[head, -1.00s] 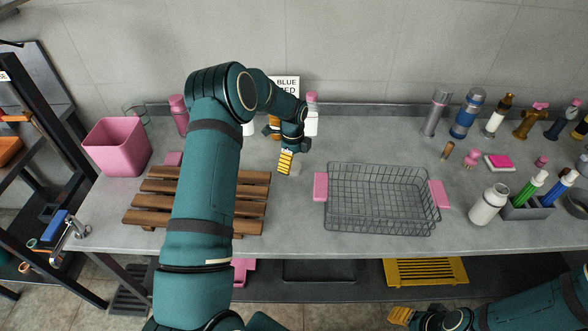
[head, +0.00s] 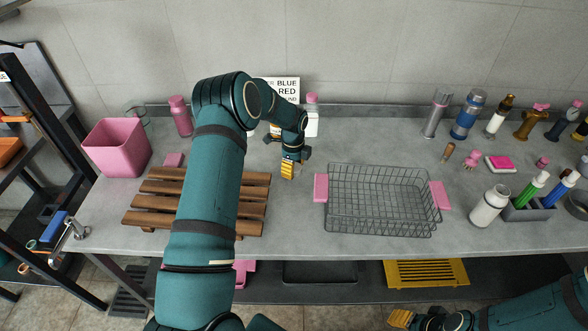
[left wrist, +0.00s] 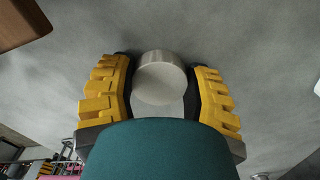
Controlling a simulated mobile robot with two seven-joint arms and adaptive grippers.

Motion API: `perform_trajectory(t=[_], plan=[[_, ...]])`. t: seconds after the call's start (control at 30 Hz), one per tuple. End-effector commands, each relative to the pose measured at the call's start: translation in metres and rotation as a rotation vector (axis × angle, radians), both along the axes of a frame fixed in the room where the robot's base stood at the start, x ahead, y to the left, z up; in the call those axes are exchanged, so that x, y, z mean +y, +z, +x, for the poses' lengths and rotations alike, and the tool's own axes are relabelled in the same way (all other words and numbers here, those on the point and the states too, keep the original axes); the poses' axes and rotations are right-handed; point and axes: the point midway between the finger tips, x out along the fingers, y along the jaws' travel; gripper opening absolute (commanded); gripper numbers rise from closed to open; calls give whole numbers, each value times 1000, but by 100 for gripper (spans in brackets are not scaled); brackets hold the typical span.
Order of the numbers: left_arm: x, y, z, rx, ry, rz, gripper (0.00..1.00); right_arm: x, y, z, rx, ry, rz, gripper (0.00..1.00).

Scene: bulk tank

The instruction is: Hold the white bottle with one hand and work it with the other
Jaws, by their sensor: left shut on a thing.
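My left gripper (head: 290,170) points down at the bench, left of the wire basket. In the left wrist view its yellow fingers stand on both sides of a pale cylinder (left wrist: 160,82), and it is shut on it. Only the round end and part of the side show, so I cannot tell if this is a bottle. A white bottle with a pink cap (head: 311,118) stands behind the left gripper at the back.
A wire basket (head: 382,228) with pink handles sits mid-bench. A wooden rack (head: 150,218) and a pink bin (head: 116,148) are at left. Several dispensers and bottles line the back right. Bare bench (head: 300,225) lies between rack and basket.

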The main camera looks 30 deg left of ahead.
Motion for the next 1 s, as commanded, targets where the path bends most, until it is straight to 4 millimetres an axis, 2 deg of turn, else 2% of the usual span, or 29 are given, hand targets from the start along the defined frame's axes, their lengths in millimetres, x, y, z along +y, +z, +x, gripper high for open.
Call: perform_trajectory(t=[0.17, 0.6, 0.8, 1.0], plan=[[0, 8, 0, -1, 0, 0, 34, 0, 1, 0, -1, 0, 0, 47], [0, 85, 0, -2, 0, 0, 34, -1, 11, 3, -7, -6, -2, 47], [0, 99, 0, 0, 0, -1, 34, -1, 12, 4, -9, -7, -2, 47], [0, 100, 0, 1, -1, -1, 34, -1, 12, 4, -9, -7, -2, 47]])
